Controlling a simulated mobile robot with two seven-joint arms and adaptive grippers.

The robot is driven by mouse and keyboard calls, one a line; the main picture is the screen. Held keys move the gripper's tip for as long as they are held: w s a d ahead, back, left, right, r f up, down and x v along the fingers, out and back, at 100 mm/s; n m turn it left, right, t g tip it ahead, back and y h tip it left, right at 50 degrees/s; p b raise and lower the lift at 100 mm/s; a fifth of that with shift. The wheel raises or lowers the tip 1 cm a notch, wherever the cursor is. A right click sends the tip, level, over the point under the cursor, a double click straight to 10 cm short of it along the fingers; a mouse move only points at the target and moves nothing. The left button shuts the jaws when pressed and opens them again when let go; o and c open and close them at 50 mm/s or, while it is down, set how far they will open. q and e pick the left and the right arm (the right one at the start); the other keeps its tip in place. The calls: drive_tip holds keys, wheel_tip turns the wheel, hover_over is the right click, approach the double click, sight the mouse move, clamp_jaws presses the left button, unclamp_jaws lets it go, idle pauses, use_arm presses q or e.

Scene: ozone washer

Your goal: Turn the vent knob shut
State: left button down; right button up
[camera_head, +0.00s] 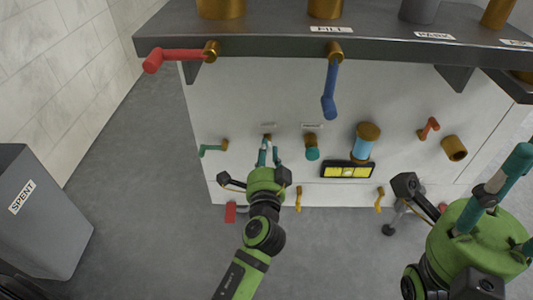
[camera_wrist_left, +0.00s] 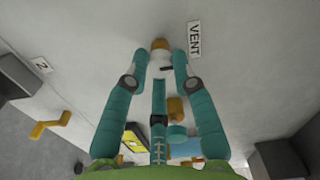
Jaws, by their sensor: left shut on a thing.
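The vent knob (camera_wrist_left: 160,62) is small, with a brass base, a pale body and a dark pointer mark. It is on the white panel beside the "VENT" label (camera_wrist_left: 195,38). In the head view its brass base (camera_head: 267,137) shows just beyond my left fingertips. My left gripper (camera_head: 267,152) is shut on the knob, with teal fingers on either side of it in the left wrist view (camera_wrist_left: 160,72). The fingers partly hide the knob. My right gripper (camera_head: 500,190) is at the right edge, away from the knob; its finger opening is unclear.
A teal-capped knob (camera_head: 312,152), a blue cylinder (camera_head: 362,147) and a yellow display (camera_head: 348,170) are right of the vent knob. A teal lever (camera_head: 212,149) is left. Red (camera_head: 178,55) and blue (camera_head: 330,90) handles hang above. A grey "SPENT" bin (camera_head: 40,215) stands left.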

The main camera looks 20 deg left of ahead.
use_arm(q)
drive_tip(key=shift+d, duration=0.35)
drive_tip(key=c, duration=1)
unclamp_jaws()
drive_tip(key=shift+a, duration=0.1)
drive_tip(key=shift+r, duration=0.15)
wheel_tip(320, 180, up, 10)
drive_tip(key=shift+f, duration=0.15)
